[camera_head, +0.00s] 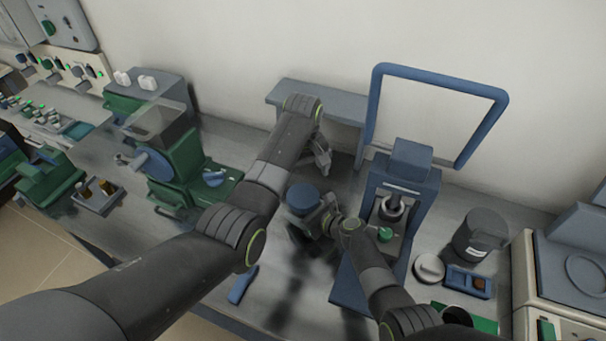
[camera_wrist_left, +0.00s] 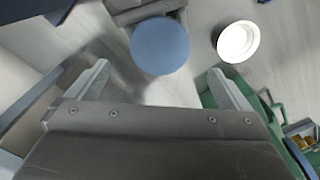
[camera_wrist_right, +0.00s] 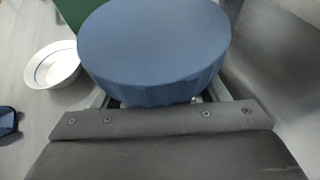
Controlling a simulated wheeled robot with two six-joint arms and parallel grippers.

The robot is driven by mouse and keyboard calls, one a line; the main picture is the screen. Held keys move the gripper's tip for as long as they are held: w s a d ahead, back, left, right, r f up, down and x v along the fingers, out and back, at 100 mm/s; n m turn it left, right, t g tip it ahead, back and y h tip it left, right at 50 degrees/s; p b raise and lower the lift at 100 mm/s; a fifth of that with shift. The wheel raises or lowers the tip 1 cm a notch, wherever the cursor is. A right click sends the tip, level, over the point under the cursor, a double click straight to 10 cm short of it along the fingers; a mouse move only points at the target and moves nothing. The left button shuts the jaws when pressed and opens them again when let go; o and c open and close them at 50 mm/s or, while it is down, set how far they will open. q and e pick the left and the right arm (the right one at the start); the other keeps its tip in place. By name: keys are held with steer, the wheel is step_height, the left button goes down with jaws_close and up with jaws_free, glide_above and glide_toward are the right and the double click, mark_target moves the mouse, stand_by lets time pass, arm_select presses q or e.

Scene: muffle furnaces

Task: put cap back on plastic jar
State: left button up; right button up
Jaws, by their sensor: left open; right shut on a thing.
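A round blue cap (camera_head: 303,195) with a ribbed side stands in front of my right gripper (camera_head: 328,222). In the right wrist view the blue cap (camera_wrist_right: 155,45) fills the middle, and my right gripper's fingers pass beneath it, shut on the capped thing. The cap hides what is below it, so I cannot tell how much jar body is there. My left gripper (camera_head: 322,158) is open and empty, above and behind the cap. In the left wrist view the blue cap (camera_wrist_left: 160,46) lies beyond the open left gripper (camera_wrist_left: 160,85), apart from the fingers.
A white round shallow piece (camera_wrist_left: 238,42) lies on the bench; it also shows in the right wrist view (camera_wrist_right: 52,65). A green machine (camera_head: 175,165) stands left, a blue-framed press (camera_head: 410,165) right. A dark labelled container (camera_head: 480,236) and white round object (camera_head: 430,268) are farther right.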

mark_target(303, 195)
arm_select(q)
steer(key=shift+f, duration=4)
steer(key=c, duration=0.9)
steer(key=shift+m, duration=1.7)
